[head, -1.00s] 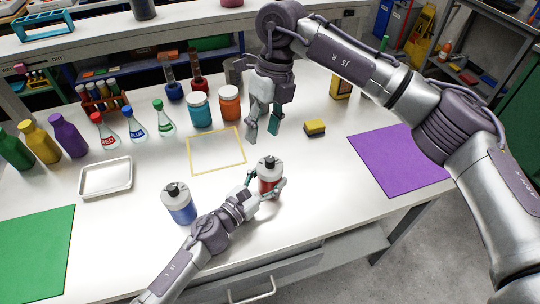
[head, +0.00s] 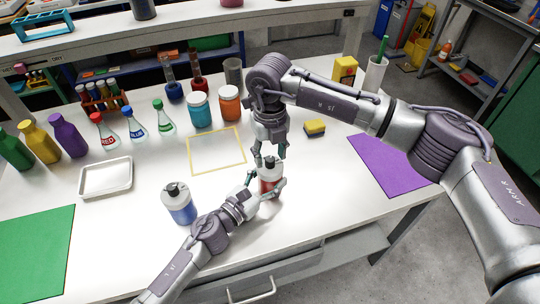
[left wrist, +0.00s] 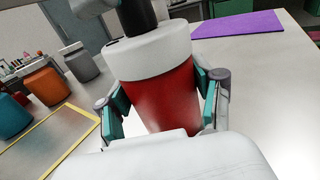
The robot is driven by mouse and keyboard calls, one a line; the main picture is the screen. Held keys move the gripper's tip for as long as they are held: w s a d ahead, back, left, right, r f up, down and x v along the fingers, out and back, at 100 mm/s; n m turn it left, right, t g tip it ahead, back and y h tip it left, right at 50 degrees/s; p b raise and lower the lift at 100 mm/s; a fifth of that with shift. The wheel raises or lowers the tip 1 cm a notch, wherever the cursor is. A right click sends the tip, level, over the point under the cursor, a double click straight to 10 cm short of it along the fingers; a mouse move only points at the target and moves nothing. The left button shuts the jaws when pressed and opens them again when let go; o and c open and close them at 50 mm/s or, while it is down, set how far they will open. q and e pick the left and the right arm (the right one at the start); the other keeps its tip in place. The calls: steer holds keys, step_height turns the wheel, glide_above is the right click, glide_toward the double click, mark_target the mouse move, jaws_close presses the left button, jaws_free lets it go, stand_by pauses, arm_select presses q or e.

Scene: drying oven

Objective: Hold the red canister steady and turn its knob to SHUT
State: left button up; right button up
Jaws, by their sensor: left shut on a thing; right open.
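The red canister (head: 268,183) stands upright on the white table, near its front edge. In the left wrist view the red canister (left wrist: 165,95) shows its red body and white top, with a dark knob (left wrist: 137,15) above. My left gripper (head: 268,190) is shut around the canister's body, one finger on each side. My right gripper (head: 270,154) is open, pointing down right over the canister's top, its fingers at about the knob. I cannot tell whether they touch it. The knob's marking cannot be read.
A blue canister (head: 179,204) stands to the left of the red one. A yellow sponge (head: 315,128) and a purple mat (head: 385,180) are to the right. Bottles and jars stand further back.

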steer(key=shift+f, duration=0.6)
jaws_close()
steer(key=shift+r+n, duration=0.1)
steer(key=shift+n, duration=0.3)
steer(key=n, duration=0.2)
steer(key=shift+n, duration=2.3)
